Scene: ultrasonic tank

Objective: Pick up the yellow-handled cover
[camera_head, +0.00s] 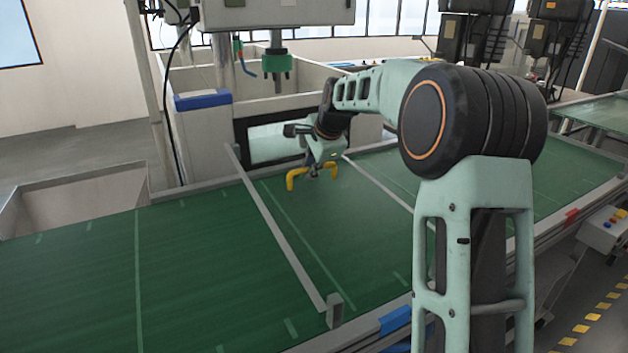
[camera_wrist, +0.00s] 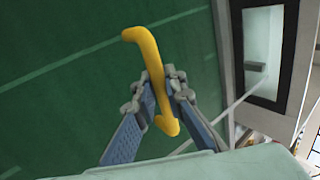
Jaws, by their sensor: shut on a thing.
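The yellow handle of the cover (camera_head: 296,177) is a bent bar beneath my gripper (camera_head: 314,169), over the green surface, in the head view. It also shows in the wrist view (camera_wrist: 146,50), running between the two fingers of my gripper (camera_wrist: 158,84). My gripper is shut on this handle, with one finger on each side and both ends of the bar sticking out. I cannot make out a separate cover plate. I cannot tell whether the handle is clear of the surface.
The green conveyor surface (camera_head: 80,275) is clear to the left. A thin metal rail (camera_head: 275,228) crosses it and ends at a small post (camera_head: 334,311). Behind my gripper stands a pale machine housing with a dark-framed opening (camera_head: 242,130). A control box (camera_head: 608,229) is at the right.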

